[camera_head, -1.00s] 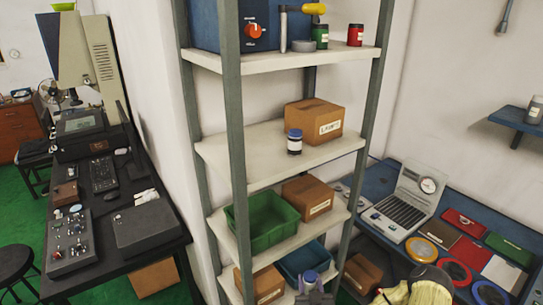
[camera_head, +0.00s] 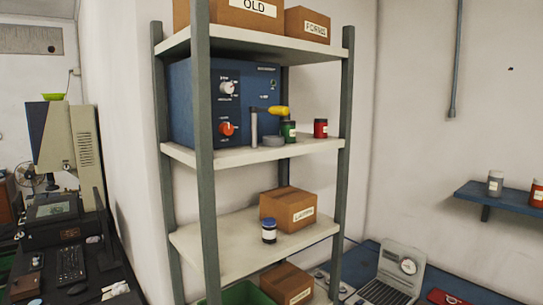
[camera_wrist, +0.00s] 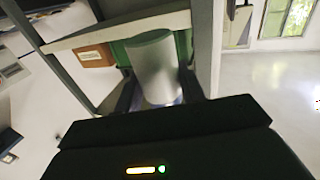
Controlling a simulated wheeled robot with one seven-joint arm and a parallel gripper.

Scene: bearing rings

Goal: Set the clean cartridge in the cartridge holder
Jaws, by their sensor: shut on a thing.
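In the wrist view my gripper (camera_wrist: 157,95) is shut on a pale grey cylinder (camera_wrist: 153,62), which looks like the cartridge. One dark finger is on each side of it, and its near end is a blurred violet. The labels on it do not show, so I cannot tell from the picture whether it is the clean one. My gripper is out of the head view. I cannot make out a cartridge holder for certain in either view.
The shelf rack (camera_head: 203,150) stands ahead with a blue instrument (camera_head: 225,105), a yellow-handled tool (camera_head: 270,111), green (camera_head: 288,132) and red (camera_head: 321,128) jars, a blue-capped bottle (camera_head: 269,230) and boxes (camera_head: 288,208). A blue wall shelf (camera_head: 510,195) holds jars at right.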

